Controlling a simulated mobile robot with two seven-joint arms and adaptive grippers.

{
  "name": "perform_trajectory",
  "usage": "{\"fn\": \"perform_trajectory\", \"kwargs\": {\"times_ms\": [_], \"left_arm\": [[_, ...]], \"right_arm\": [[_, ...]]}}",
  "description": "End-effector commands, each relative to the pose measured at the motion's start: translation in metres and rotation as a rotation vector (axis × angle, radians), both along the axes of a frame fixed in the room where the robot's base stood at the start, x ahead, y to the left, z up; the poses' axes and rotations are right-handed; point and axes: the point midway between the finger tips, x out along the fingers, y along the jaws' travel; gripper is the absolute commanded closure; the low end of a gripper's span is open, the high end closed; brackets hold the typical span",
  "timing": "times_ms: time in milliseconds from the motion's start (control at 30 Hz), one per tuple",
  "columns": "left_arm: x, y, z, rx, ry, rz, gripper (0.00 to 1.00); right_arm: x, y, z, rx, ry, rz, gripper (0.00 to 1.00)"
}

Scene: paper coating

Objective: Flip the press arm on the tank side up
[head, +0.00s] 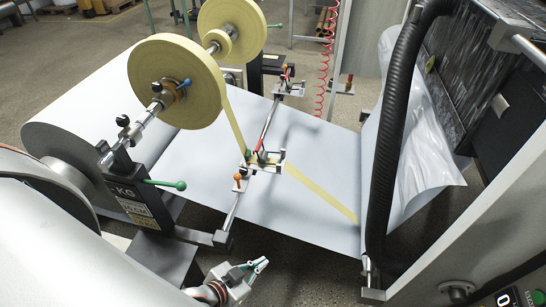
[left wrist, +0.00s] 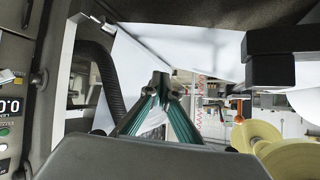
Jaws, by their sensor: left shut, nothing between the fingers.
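A clamp assembly (head: 268,160) with small red and green parts sits on the crossbar over the pale sheet. An orange-knobbed lever (head: 238,180) stands upright near the bar's front end; an orange knob (left wrist: 238,103) also shows in the left wrist view. A second assembly (head: 290,85) with a red lever is at the bar's far end. I cannot tell which piece is the tank-side press arm. My left gripper (head: 260,266) is shut and empty, in front of and below the bar, apart from it. Its teal fingers (left wrist: 163,80) meet at the tips. My right gripper is out of view.
Yellow tape rolls (head: 177,80) hang at the upper left, with tape running down to the sheet (head: 200,160). A green-knobbed lever (head: 165,184) juts from the left stand. A black hose (head: 392,140) and machine housing stand on the right. Floor shows around my gripper.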

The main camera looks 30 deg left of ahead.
Motion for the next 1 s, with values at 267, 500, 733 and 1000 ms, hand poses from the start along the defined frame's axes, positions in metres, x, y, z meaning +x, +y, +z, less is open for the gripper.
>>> {"fn": "perform_trajectory", "kwargs": {"times_ms": [267, 500, 733, 1000], "left_arm": [[0.000, 0.000, 0.000, 0.000, 0.001, 0.000, 1.00], [-0.003, 0.003, -0.003, 0.018, 0.005, -0.008, 1.00], [0.029, 0.019, 0.001, 0.396, -0.068, -0.220, 1.00], [0.105, 0.077, 0.029, 1.368, -0.141, -0.695, 1.00]], "right_arm": [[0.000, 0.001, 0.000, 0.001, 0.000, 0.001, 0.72], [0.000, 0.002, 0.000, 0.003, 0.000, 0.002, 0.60], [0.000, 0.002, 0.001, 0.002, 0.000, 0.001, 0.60], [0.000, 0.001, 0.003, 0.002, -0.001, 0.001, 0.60]]}}
